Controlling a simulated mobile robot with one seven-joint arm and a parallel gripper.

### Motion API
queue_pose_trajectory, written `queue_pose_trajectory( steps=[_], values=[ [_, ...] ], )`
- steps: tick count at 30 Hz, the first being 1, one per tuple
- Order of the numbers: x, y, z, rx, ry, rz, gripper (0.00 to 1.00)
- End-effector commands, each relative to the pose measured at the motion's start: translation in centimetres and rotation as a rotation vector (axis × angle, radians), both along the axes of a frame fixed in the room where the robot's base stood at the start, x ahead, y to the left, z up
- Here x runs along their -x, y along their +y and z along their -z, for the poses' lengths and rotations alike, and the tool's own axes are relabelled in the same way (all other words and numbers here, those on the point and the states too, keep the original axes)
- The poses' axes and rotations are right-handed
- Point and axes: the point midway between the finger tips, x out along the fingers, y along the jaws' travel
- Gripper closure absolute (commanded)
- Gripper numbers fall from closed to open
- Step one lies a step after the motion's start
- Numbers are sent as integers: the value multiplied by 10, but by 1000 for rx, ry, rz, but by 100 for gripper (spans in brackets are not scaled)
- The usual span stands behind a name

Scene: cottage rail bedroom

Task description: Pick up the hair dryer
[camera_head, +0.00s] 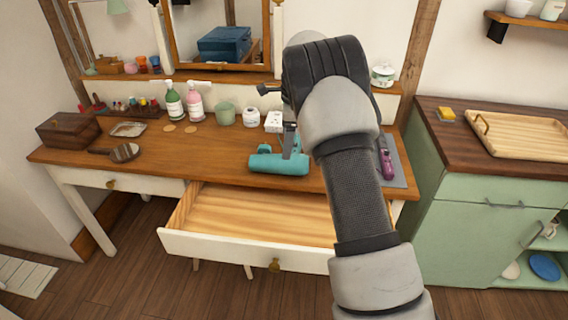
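A teal hair dryer (279,163) lies near the front edge of the wooden dressing table (215,150), just behind the open drawer. My gripper (290,152) points down at the hair dryer, with its dark fingers at or just above the dryer's upper side. My arm comes in from the lower right and hides part of the gripper. I cannot tell whether the fingers touch the dryer or how far apart they are.
The drawer (250,214) is pulled out and looks empty. A purple tool (386,162) lies on a grey mat (398,170) to the right. Bottles (195,104), a white box (273,122) and a green cup (225,114) stand behind. A hairbrush (122,152) lies left.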

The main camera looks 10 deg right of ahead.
Motion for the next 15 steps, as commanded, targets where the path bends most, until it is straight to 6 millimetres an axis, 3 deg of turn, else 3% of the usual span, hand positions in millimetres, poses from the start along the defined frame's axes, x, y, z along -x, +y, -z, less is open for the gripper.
queue_pose_trajectory(
  steps=[1,6,15],
  values=[
    [-1,1,15,-1,3,0,21],
    [-7,3,44,0,1,-1,21],
    [-13,6,67,0,1,-2,21]
  ],
)
